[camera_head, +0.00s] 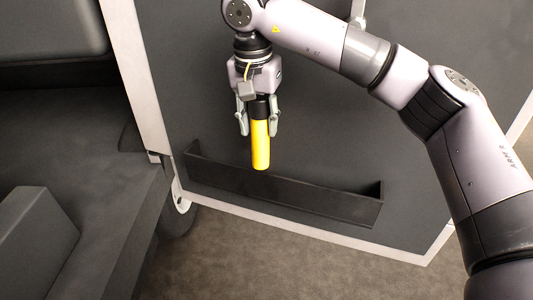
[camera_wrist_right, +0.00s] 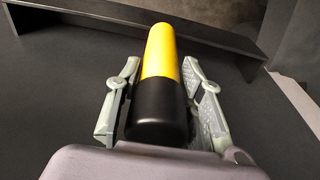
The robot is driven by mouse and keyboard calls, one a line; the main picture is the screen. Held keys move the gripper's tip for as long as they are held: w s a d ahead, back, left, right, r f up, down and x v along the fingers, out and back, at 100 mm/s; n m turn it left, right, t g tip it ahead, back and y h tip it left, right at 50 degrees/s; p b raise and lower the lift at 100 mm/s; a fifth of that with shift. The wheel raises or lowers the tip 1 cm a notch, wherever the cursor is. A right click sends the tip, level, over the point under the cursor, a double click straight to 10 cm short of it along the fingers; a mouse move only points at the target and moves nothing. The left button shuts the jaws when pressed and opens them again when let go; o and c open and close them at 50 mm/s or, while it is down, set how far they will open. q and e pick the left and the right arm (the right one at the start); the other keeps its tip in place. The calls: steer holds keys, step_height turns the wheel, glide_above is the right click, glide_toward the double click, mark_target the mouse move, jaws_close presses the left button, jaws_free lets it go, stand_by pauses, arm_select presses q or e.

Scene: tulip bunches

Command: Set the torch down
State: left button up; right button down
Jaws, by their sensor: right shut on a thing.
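The torch (camera_head: 260,144) has a yellow body and a black end. My right gripper (camera_head: 258,122) is shut on its black end, and the yellow part points down in the head view. The yellow end overlaps the back of a long dark door tray (camera_head: 290,192) in that view; I cannot tell whether they touch. In the right wrist view the torch (camera_wrist_right: 160,60) lies between the two fingers of the right gripper (camera_wrist_right: 160,95), its yellow end towards the dark tray (camera_wrist_right: 100,12). My left gripper is not in view.
The tray is fixed low on a dark door panel (camera_head: 330,120) with a pale edge, and looks empty where it shows. A dark seat or sill (camera_head: 70,160) fills the left. Brown floor (camera_head: 270,265) lies below.

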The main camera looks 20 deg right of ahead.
mark_target(266, 154)
steer(key=w+d, duration=0.2)
steer(key=w, duration=0.1)
steer(key=shift+d+r, duration=0.1)
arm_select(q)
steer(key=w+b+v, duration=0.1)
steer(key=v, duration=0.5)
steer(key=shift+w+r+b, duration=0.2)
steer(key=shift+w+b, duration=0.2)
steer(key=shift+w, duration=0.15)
arm_select(e)
steer(key=f, duration=1.1)
steer(key=shift+w+d+f, duration=0.1)
steer(key=shift+w+f, duration=0.1)
steer(key=shift+f, duration=0.1)
steer(key=shift+f, duration=0.1)
steer(key=c, duration=1.1)
jaws_free()
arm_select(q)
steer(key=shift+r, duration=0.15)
